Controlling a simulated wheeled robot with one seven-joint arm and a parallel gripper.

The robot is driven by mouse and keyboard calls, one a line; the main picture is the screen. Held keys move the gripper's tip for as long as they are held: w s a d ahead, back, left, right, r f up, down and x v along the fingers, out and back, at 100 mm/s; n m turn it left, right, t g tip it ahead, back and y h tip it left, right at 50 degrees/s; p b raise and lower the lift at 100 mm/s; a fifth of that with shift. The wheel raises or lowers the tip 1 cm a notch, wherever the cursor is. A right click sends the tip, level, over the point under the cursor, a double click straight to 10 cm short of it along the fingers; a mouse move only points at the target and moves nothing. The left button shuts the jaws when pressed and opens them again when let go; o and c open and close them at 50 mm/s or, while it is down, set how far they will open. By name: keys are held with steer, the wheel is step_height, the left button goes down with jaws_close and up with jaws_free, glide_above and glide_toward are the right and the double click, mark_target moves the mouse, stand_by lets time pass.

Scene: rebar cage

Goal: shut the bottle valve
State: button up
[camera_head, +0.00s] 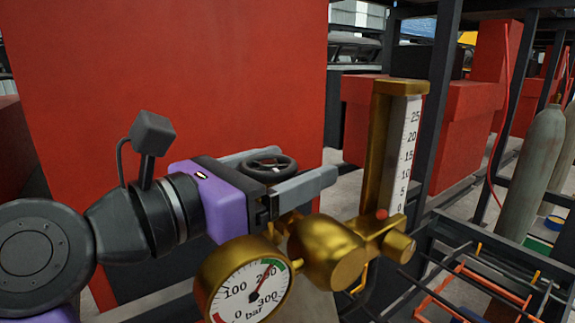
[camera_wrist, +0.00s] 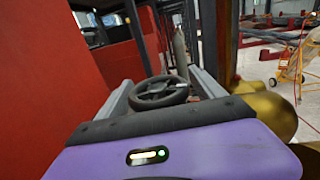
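The black handwheel (camera_head: 268,167) of the valve lies roughly flat between the two grey fingers of my gripper (camera_head: 283,170). In the wrist view the spoked handwheel (camera_wrist: 158,92) fills most of the space between the fingers (camera_wrist: 160,92), one on its left and one on its right. The fingers are spread wide; I cannot tell whether they touch the rim. A brass regulator (camera_head: 330,255) sits just right of the gripper, with a round pressure gauge (camera_head: 248,284) and an upright flow scale (camera_head: 393,150). The valve's stem and the bottle below are hidden.
A large red panel (camera_head: 180,80) stands close behind my arm. A dark post (camera_head: 437,95) rises right of the flow scale. A rack with orange bars (camera_head: 490,285) lies low at the right, with grey bottles (camera_head: 535,165) beyond it. The brass parts leave little room right of the gripper.

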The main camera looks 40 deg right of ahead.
steer(key=c, duration=1.1)
steer(key=shift+g, duration=0.4)
steer(key=m+g, duration=0.2)
steer(key=shift+s+g, duration=0.2)
steer(key=shift+g, duration=0.2)
steer(key=m+g, duration=0.2)
steer(key=s+m+g+y, duration=0.1)
steer(key=g, duration=0.2)
steer(key=shift+m, duration=0.4)
steer(key=shift+s+a+m+g+y, duration=0.2)
steer(key=shift+m+g+y, duration=0.55)
steer(key=shift+g, duration=0.4)
steer(key=shift+s+a+m+g+y, duration=0.15)
steer(key=shift+m+g+y, duration=0.45)
steer(key=shift+m+g, duration=0.4)
steer(key=shift+s+a+m+g+y, duration=0.1)
steer(key=shift+s+m+g+y, duration=0.1)
steer(key=shift+m+g+y, duration=0.75)
steer(key=shift+g, duration=0.4)
steer(key=o, duration=1.4)
steer(key=shift+c, duration=0.2)
